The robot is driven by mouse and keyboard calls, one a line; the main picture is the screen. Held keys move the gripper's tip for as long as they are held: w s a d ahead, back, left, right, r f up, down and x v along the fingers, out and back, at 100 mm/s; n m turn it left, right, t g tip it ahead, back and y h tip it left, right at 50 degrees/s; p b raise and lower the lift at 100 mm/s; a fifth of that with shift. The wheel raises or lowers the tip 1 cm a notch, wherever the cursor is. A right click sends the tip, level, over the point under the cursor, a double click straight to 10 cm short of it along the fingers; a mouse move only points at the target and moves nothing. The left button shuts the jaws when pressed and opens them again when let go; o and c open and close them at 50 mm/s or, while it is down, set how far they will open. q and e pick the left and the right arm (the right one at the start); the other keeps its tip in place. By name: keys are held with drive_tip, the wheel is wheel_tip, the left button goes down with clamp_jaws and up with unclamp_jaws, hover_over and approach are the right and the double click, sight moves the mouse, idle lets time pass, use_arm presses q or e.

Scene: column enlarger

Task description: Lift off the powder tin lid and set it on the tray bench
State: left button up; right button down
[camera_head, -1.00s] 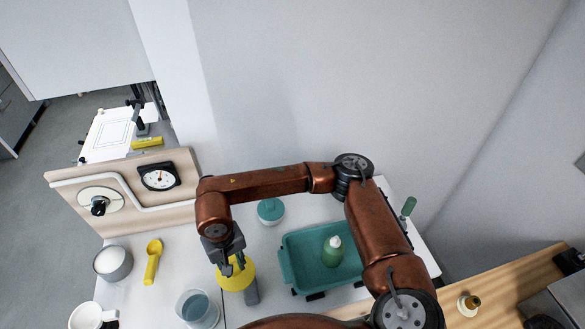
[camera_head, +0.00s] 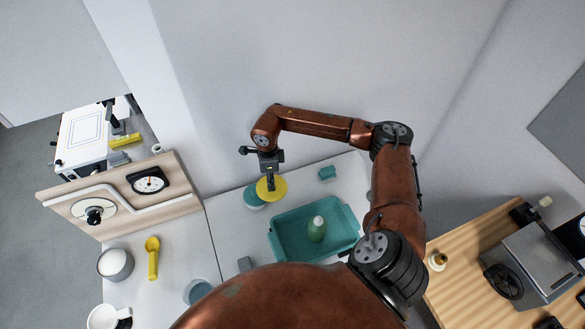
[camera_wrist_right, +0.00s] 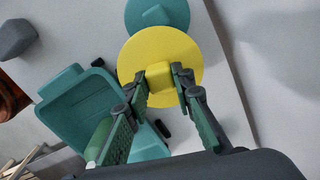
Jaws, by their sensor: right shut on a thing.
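The yellow round lid (camera_head: 277,188) is in my right gripper (camera_head: 270,184), toward the back of the white bench (camera_head: 235,224). In the right wrist view the fingers (camera_wrist_right: 168,88) close on the raised knob of the lid (camera_wrist_right: 147,53). The lid overlaps a teal round lid with a knob (camera_wrist_right: 157,14), which also shows in the head view (camera_head: 252,198). I cannot tell whether the yellow lid touches the bench. A grey tin with white contents (camera_head: 115,264) stands open at the left. My left gripper is not in view.
A teal tray (camera_head: 283,245) holds a green bottle (camera_head: 317,230). A grey block (camera_head: 245,264), a teal sponge-like block (camera_head: 327,173), a yellow scoop (camera_head: 152,257), a beaker (camera_head: 198,291) and a white mug (camera_head: 101,316) stand around. A panel with a dial (camera_head: 148,181) rises at the left.

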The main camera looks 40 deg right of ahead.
drive_tip(key=d+f+m+p, duration=0.1)
drive_tip(key=d+f+m, duration=0.2)
drive_tip(key=d+m, duration=0.3)
drive_tip(key=d, duration=0.3)
drive_tip(key=shift+s+d+f, duration=0.15)
drive_tip(key=shift+s+d, duration=0.05)
drive_tip(key=shift+s, duration=0.15)
drive_tip(key=shift+f+b, duration=1.9)
drive_tip(key=shift+f, duration=0.5)
drive_tip(key=shift+f+b, duration=0.55)
drive_tip(key=shift+b, duration=0.15)
